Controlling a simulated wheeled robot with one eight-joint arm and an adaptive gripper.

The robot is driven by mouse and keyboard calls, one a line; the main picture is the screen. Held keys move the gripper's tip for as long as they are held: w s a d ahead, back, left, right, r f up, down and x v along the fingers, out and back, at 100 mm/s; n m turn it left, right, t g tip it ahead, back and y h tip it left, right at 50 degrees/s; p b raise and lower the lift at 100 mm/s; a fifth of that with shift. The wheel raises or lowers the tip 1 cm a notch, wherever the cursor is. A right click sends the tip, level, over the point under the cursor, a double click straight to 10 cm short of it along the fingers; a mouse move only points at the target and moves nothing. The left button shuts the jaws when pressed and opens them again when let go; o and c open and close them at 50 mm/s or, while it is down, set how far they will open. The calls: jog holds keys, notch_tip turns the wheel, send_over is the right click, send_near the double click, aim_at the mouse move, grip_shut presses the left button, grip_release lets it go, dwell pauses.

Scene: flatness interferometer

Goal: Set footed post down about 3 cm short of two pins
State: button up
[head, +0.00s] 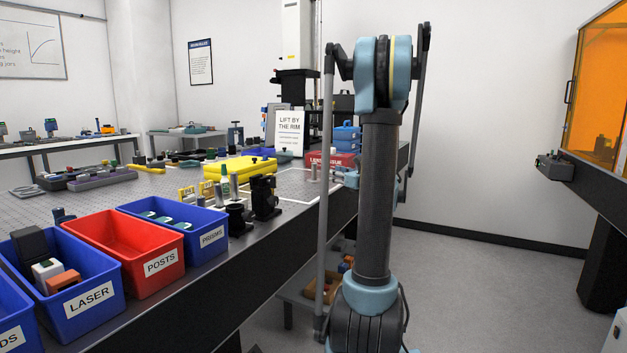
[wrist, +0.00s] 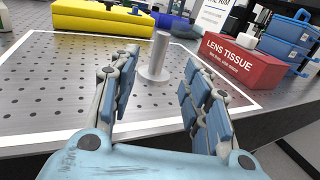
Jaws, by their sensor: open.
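My gripper (wrist: 160,88) is open, with one finger on each side of the picture in the wrist view. A grey footed post (wrist: 157,56) stands upright on the perforated plate, in the gap between the fingertips, with its round foot on the surface. I see no finger touching it. In the head view, my gripper (head: 345,178) is partly hidden by my arm. Slim grey uprights (head: 314,173) stand just left of it there; I cannot tell which is the post. I cannot make out the two pins for certain.
A red lens tissue box (wrist: 240,62) stands right of the post, with blue cases (wrist: 290,38) behind it. A yellow case (wrist: 95,18) lies at the back left. White lines bound the mostly clear plate area (wrist: 60,90). Blue and red bins (head: 125,240) line the bench's near edge.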

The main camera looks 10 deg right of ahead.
aim_at(316, 168)
jog(key=x, duration=1.3)
jog(key=shift+w+d+f, duration=0.1)
jog(key=shift+w, duration=0.1)
grip_shut()
